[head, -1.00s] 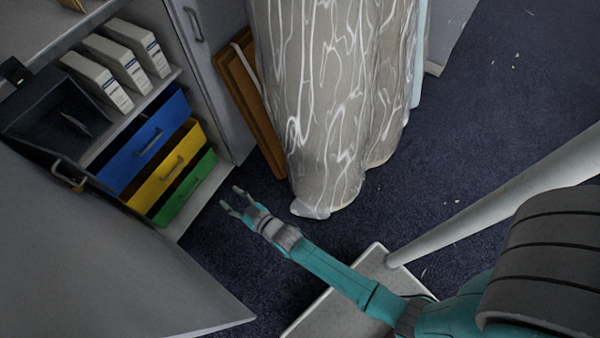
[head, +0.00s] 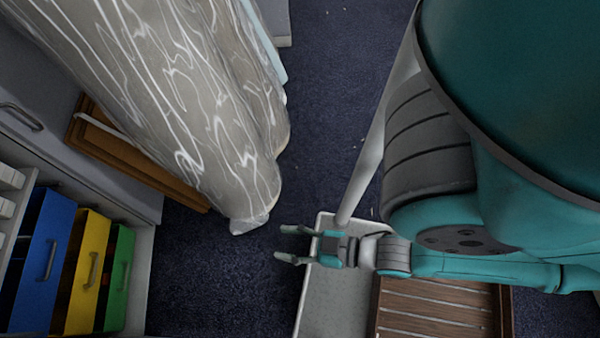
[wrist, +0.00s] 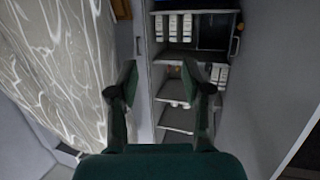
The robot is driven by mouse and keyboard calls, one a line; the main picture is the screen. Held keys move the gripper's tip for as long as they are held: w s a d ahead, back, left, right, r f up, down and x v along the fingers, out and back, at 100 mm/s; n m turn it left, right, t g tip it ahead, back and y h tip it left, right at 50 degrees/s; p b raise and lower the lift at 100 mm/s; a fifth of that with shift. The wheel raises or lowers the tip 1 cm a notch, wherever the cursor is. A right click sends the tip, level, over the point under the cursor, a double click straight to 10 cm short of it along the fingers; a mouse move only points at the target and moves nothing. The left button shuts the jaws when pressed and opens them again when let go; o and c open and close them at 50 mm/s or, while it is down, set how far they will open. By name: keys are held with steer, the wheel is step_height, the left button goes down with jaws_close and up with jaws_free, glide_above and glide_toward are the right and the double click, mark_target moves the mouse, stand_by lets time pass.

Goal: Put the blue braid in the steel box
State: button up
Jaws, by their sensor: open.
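I do not see the blue braid or the steel box in any view. My gripper (head: 281,243) is open and empty in the head view, above the dark carpet and beside the lower end of the hanging cloth. In the wrist view its two fingers (wrist: 160,76) stand apart with nothing between them, in front of a shelf unit that is some way off.
A grey cloth with white veins (head: 175,95) hangs close to my gripper. A cabinet has open blue (head: 45,262), yellow (head: 84,270) and green (head: 118,275) drawers. White binders (wrist: 172,28) stand on its shelves. A brown wooden panel (head: 120,150) leans nearby. Carpet (head: 205,285) is clear.

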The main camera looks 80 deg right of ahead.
step_height(320, 180, up, 6)
steer(key=s, duration=0.3)
steer(key=shift+d+f, duration=0.15)
steer(key=shift+d, duration=0.05)
steer(key=shift+c, duration=0.2)
stand_by(1.1)
